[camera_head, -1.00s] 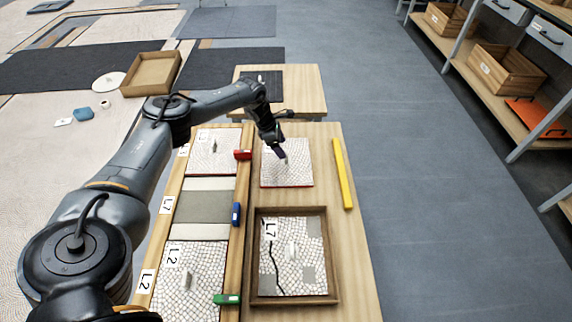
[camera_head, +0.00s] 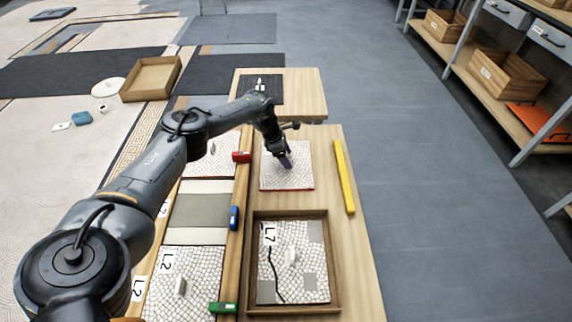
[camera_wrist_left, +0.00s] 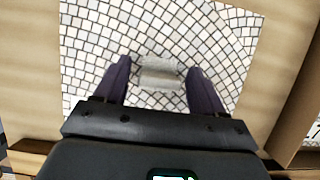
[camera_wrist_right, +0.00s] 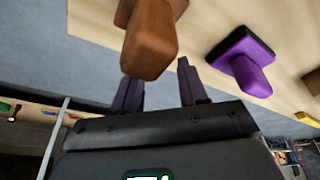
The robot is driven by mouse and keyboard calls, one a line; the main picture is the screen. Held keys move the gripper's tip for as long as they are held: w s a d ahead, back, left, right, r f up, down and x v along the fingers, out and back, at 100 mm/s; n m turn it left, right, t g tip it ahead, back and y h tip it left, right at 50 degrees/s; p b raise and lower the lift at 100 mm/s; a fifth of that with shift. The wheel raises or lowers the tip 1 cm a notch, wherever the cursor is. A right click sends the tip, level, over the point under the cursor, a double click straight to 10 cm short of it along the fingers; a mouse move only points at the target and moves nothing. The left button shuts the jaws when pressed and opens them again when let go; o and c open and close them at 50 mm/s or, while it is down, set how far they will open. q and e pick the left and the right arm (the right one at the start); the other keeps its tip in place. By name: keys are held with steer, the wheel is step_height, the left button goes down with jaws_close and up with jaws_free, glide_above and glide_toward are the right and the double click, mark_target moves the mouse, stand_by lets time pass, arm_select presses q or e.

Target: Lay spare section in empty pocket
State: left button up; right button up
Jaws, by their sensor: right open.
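The spare section, a square mosaic panel with red edges (camera_head: 272,178), lies flat on the wooden table below my left gripper (camera_head: 287,163). In the left wrist view, my left gripper (camera_wrist_left: 160,85) is open, its fingers on either side of the section's pale grey handle (camera_wrist_left: 160,72), with gaps between. The empty pocket (camera_head: 203,206), a bare grey bed with lighter strips, lies in the left frame between two mosaic panels. It is partly behind my left arm. My right gripper (camera_wrist_right: 160,85) shows only in the right wrist view, open and empty.
A dark wooden tray (camera_head: 334,262) holds a panel marked L7 with grey patches. Red (camera_head: 241,157), blue (camera_head: 234,217) and green (camera_head: 222,307) clips sit along the frame rail. A yellow bar (camera_head: 344,178) lies near the table's right edge. Brown (camera_wrist_right: 150,40) and purple (camera_wrist_right: 245,65) knobbed pieces are near my right gripper.

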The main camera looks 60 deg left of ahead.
arm_select(q)
jaws_close()
steer(key=shift+r, duration=0.1)
stand_by(0.3)
